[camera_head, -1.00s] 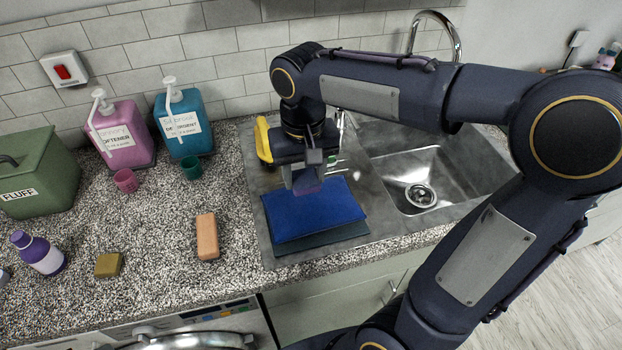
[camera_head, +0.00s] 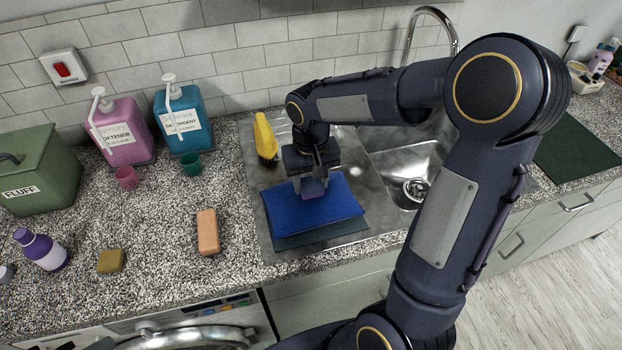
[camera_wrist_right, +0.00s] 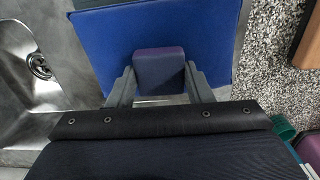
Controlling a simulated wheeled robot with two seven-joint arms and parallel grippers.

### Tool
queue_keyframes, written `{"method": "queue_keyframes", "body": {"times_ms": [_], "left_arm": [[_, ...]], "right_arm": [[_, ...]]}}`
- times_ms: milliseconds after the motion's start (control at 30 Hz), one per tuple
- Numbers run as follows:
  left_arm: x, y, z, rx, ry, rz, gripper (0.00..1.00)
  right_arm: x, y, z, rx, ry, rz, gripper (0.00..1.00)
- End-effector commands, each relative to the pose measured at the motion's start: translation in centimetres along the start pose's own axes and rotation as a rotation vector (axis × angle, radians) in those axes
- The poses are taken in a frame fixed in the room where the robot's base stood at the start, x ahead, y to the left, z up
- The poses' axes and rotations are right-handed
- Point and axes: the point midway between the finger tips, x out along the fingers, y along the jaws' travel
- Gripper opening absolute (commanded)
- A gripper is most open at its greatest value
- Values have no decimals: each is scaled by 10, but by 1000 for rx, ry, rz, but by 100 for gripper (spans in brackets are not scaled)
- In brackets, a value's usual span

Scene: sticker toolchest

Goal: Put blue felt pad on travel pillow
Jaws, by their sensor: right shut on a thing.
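The blue travel pillow (camera_head: 330,215) lies flat on the steel drainboard, over a dark teal mat (camera_head: 322,237). A small purple-blue block, which I take to be the felt pad (camera_head: 314,189), is held between the fingers of my right gripper (camera_head: 312,180). My right gripper is shut on it, over the far half of the pillow. In the right wrist view the pad (camera_wrist_right: 160,70) sits between both fingers with the pillow (camera_wrist_right: 115,45) behind it. I cannot tell whether the pad touches the pillow. My left gripper is not in view.
A yellow bottle (camera_head: 265,138) stands behind my right gripper. The sink bowl (camera_head: 413,170) is to the right. An orange block (camera_head: 208,231) lies on the counter to the left, with softener (camera_head: 122,130) and detergent (camera_head: 183,120) bottles at the back.

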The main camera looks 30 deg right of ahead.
Motion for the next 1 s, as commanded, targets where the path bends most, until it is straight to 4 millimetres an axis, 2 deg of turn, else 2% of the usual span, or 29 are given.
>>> {"method": "queue_keyframes", "body": {"times_ms": [333,367,500,800,933,1000], "left_arm": [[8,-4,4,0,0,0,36],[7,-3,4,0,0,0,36],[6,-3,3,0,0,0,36],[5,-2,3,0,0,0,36],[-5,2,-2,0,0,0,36],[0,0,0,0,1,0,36]], "right_arm": [[11,0,0,0,0,0,28],[10,0,0,0,0,0,48],[9,0,0,0,0,0,67],[7,0,0,0,0,0,68],[-7,0,0,0,1,0,68],[-14,0,-1,1,6,-1,68]]}}
